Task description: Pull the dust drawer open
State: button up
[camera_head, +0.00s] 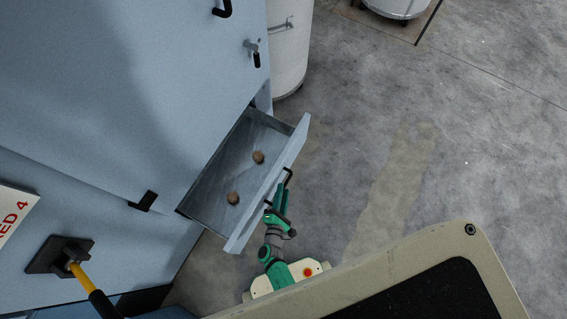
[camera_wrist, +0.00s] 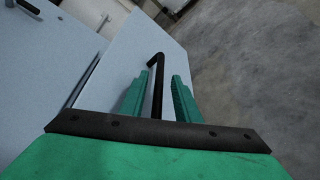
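The dust drawer (camera_head: 297,143) stands pulled out of the blue-grey machine, its inside showing. Two brown clumps (camera_head: 258,157) lie apart in it. Its black bar handle (camera_head: 289,174) is on the front panel. My green gripper (camera_head: 279,198) is at the handle, outside the front panel. In the wrist view the handle (camera_wrist: 158,84) runs between the two green fingers (camera_wrist: 158,92), with a visible gap on each side. The gripper looks open around the handle, not clamped on it. The handle's lower end is hidden behind my gripper's dark edge.
A pale round can (camera_head: 289,48) stands beside the machine behind the drawer. Another can (camera_head: 397,6) is at the top edge. A yellow-and-black handle (camera_head: 84,281) sticks out at lower left. The concrete floor (camera_head: 390,150) right of the drawer is clear.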

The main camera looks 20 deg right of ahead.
jog(key=v, duration=0.8)
jog(key=shift+s, duration=0.1)
